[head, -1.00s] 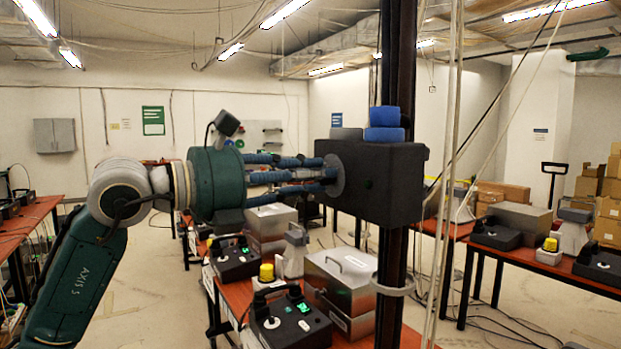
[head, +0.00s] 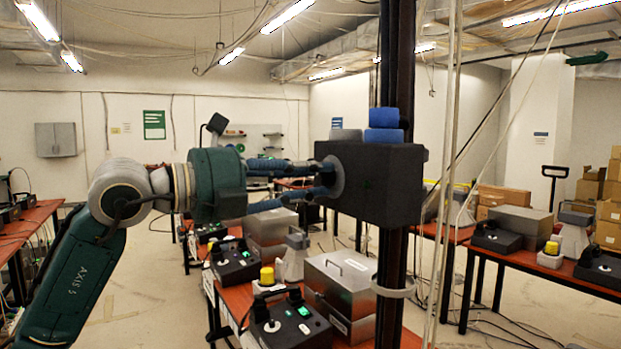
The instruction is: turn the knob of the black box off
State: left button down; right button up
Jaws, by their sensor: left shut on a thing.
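The black box (head: 385,185) is fixed to the dark upright post in the middle of the head view. Its round grey knob (head: 334,176) is on the box's left face. My left gripper (head: 325,177) reaches in from the left at the knob's height, with its blue fingers shut on the knob. The fingers partly hide the knob, and I cannot read its setting. My right gripper is not in view.
Blue and grey blocks (head: 384,126) sit on top of the box. Pale cables (head: 447,180) hang just right of the post. Another table stands at right.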

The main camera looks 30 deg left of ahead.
pick_arm(q)
jog(key=shift+a+r+t, duration=0.25)
jog(key=shift+r+t, duration=0.05)
jog(key=shift+r, duration=0.3)
jog(key=c, duration=1.5)
grip_release()
jog(key=shift+c, duration=0.2)
jog(key=shift+w+f, duration=0.1)
jog(key=shift+f, duration=0.1)
jog(key=shift+d+f, duration=0.1)
jog(key=shift+f, duration=0.05)
jog(key=shift+s+a+f, duration=0.1)
jog(key=shift+s+a, duration=0.2)
jog(key=shift+s, duration=0.2)
jog(key=v, duration=1.1)
jog(key=shift+r, duration=0.25)
